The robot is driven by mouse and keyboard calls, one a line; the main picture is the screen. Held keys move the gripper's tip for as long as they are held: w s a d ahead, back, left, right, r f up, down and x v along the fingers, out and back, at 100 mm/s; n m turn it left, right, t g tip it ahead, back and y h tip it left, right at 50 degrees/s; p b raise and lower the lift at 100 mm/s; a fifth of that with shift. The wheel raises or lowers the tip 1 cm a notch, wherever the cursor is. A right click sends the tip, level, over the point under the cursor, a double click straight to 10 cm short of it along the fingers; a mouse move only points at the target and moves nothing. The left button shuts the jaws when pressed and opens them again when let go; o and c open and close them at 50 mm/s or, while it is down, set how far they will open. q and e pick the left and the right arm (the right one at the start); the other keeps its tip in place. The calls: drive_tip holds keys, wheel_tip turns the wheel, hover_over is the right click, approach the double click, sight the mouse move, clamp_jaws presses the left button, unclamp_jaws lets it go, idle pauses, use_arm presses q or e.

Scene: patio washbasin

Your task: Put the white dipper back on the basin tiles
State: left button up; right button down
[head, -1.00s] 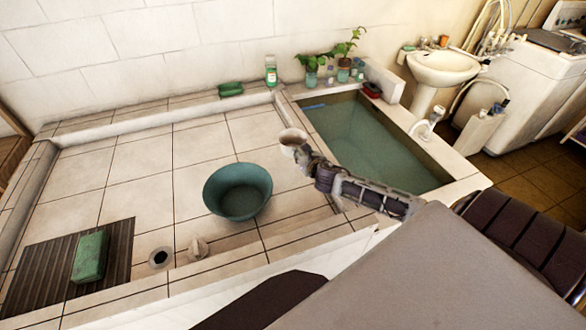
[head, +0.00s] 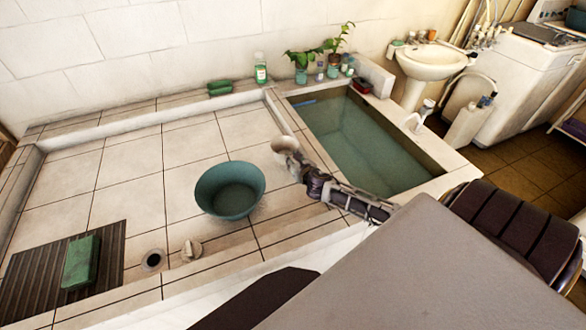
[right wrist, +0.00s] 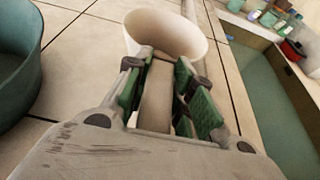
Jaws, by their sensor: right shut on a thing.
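The white dipper has a round cup (head: 284,146) with its open mouth showing in the head view. In the right wrist view its cup (right wrist: 165,32) is beyond the fingertips, and its handle (right wrist: 157,100) runs between the green-padded fingers. My right gripper (head: 303,163) is shut on the handle. The dipper is over the basin tiles (head: 190,150), close to the left edge of the water tank. I cannot tell whether the cup touches the tiles. My left gripper is not in view.
A teal bowl (head: 230,190) stands on the tiles left of the dipper. The water-filled tank (head: 365,145) is to the right. A green brush-like block (head: 81,262) lies on a dark slatted mat (head: 35,280). Bare tiles lie behind the bowl.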

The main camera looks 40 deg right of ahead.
drive_tip(key=shift+f+b, duration=0.35)
drive_tip(key=shift+f, duration=1.7)
drive_tip(key=shift+f, duration=0.1)
drive_tip(key=c, duration=1.2)
unclamp_jaws()
drive_tip(key=shift+s, duration=0.1)
drive_tip(key=v, duration=1.2)
